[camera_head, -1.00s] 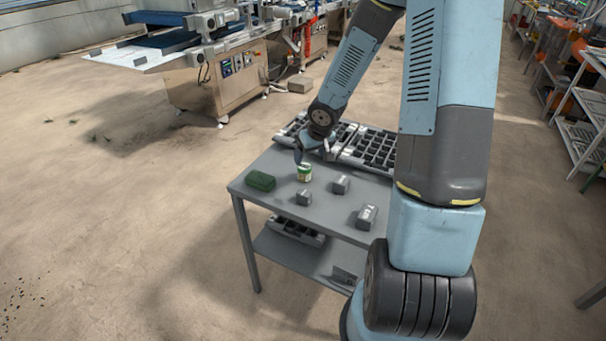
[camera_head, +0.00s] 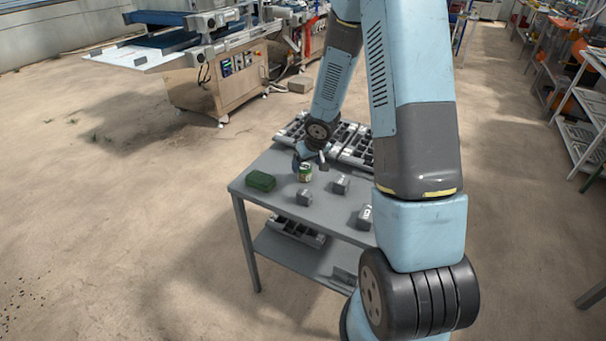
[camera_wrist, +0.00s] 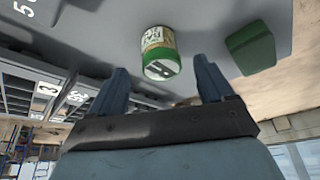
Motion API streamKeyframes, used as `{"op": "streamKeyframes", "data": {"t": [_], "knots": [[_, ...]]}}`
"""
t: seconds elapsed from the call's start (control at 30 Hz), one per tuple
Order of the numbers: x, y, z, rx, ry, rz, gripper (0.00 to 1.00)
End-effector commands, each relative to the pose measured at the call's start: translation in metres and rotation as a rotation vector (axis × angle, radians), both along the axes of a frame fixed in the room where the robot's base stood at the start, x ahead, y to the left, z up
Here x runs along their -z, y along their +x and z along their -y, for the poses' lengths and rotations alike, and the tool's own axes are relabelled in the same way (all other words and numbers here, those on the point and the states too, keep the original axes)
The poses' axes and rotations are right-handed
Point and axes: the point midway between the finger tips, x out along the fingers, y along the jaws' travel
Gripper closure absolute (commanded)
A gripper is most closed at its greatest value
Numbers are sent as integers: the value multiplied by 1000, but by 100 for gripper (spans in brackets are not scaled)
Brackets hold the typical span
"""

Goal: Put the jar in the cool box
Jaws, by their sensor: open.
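The jar (camera_head: 305,173), white and green with a label, stands upright on the grey table. In the wrist view the jar (camera_wrist: 157,42) shows in line with the gap between my fingers, apart from both. My gripper (camera_head: 307,160) is just behind the jar, low over the table. In the wrist view my gripper (camera_wrist: 162,66) is open and empty. A dark green box (camera_head: 261,181) sits at the table's left; it also shows in the wrist view (camera_wrist: 251,48). It looks closed, and I cannot tell whether it is the cool box.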

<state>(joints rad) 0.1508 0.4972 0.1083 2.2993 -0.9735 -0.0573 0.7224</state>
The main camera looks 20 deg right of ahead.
Motion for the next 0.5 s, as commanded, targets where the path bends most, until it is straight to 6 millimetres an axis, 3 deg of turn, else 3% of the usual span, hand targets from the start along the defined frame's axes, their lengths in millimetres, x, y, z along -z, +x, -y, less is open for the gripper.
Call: {"op": "streamKeyframes", "data": {"t": [0.5], "knots": [[22,8,-4,-4,-2,-2,19]]}}
